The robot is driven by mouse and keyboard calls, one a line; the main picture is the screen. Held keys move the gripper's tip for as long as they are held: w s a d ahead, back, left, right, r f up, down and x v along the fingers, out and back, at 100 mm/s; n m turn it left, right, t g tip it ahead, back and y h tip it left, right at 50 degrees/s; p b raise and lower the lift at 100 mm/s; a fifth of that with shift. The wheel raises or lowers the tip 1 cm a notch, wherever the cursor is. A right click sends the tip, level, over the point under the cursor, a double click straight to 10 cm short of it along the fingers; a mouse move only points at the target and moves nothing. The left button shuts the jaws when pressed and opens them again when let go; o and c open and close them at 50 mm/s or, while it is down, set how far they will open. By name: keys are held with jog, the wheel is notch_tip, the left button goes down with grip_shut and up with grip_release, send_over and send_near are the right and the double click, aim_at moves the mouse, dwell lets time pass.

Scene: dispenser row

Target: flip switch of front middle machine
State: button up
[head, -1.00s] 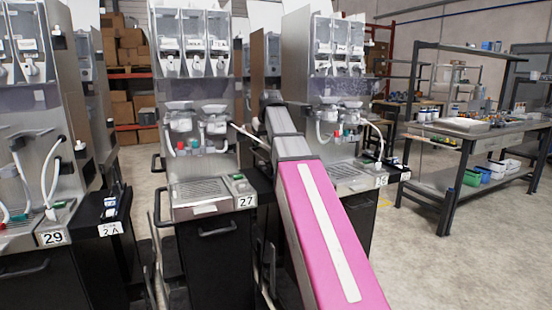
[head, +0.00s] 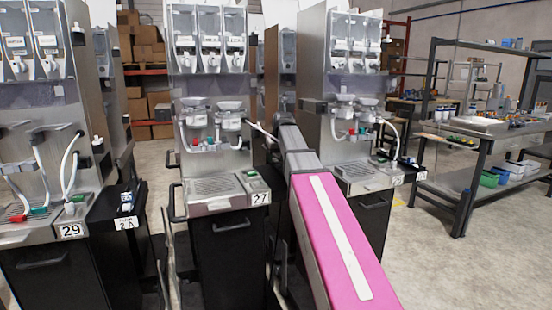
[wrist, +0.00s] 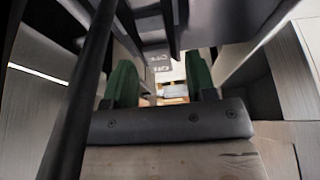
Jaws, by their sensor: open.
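The middle machine of the front row (head: 210,120) is a steel dispenser above a black cabinet, with label 27 (head: 260,198). A small panel with a green part (head: 252,178) sits at the right of its drip tray; I cannot make out the switch itself in the head view. My arm reaches past this machine's right side, and my gripper's fingers are hidden in the head view. In the wrist view my gripper (wrist: 162,84) is open, with two dark green finger pads apart. Pale surfaces with small lettering (wrist: 166,66) show beyond and between them, too blurred to identify.
Machine 29 (head: 50,150) stands at the left and another dispenser (head: 355,100) at the right, close to my arm.

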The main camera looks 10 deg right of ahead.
jog(key=shift+w+f, duration=0.1)
jog(key=shift+f, duration=0.05)
jog(key=c, duration=0.9)
jog(key=shift+w+g, duration=0.4)
jog(key=shift+g, duration=0.5)
jog(key=shift+a+g+h, duration=0.1)
jog(key=shift+g+h, duration=0.2)
jog(key=shift+g, duration=0.6)
jog(key=shift+s, duration=0.1)
jog(key=o, duration=0.9)
